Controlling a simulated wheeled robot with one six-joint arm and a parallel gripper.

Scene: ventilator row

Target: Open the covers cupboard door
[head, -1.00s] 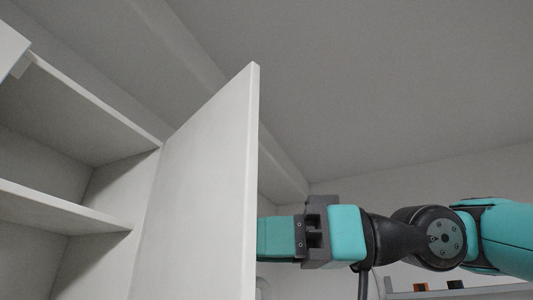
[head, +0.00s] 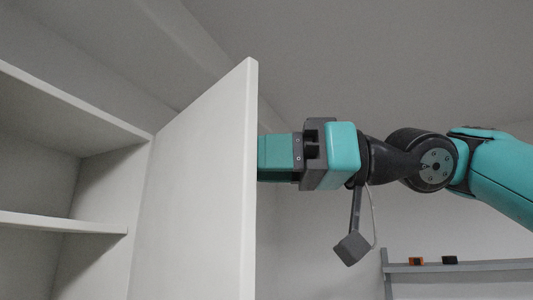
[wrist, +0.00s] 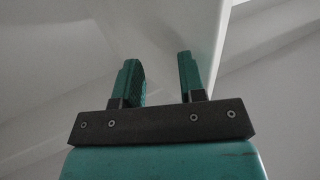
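The white cupboard door (head: 197,190) stands swung open on the right side of the cupboard (head: 70,105) in the head view. Inside, a shelf (head: 60,222) and bare compartments show. My gripper comes from the right at the door's far side, and the door edge hides its fingertips in the head view. In the wrist view my gripper (wrist: 163,78) has its two teal fingers apart with a gap between them. The door (wrist: 170,30) fills the view beyond the fingers. I cannot tell whether a finger touches it. No handle shows.
The space in front of the shelves looks clear. The ceiling and walls are bare.

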